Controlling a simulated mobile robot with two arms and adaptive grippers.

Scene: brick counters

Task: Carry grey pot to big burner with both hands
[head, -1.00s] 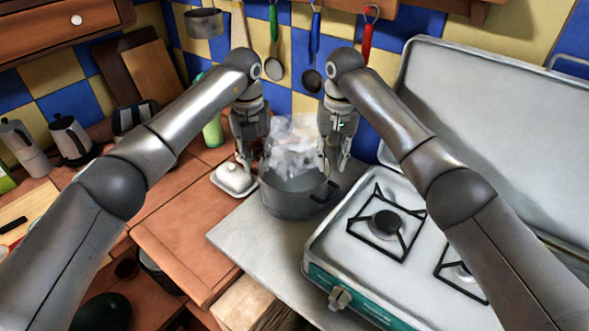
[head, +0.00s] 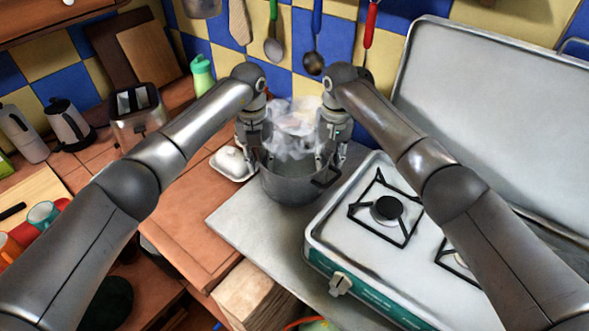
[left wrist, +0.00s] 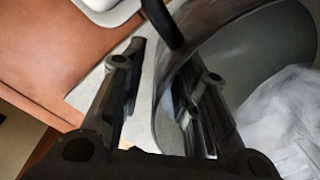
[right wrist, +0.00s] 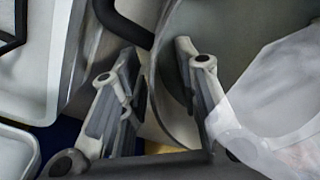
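My left gripper (head: 259,165) is at the pot's left rim. In the left wrist view its open fingers (left wrist: 165,85) straddle the pot wall (left wrist: 163,112), one outside and one inside. My right gripper (head: 329,163) is at the right rim; in the right wrist view its open fingers (right wrist: 160,75) also straddle the wall. A burner (head: 388,208) on the stove is bare; another (head: 459,266) is partly hidden by my right arm.
The stove (head: 322,240) has a raised lid (head: 480,110) behind it. A white butter dish (head: 233,163) sits close left of the pot. A toaster (head: 138,115), kettle (head: 70,128) and green bottle (head: 202,74) stand further left. Utensils hang behind. The slab in front is clear.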

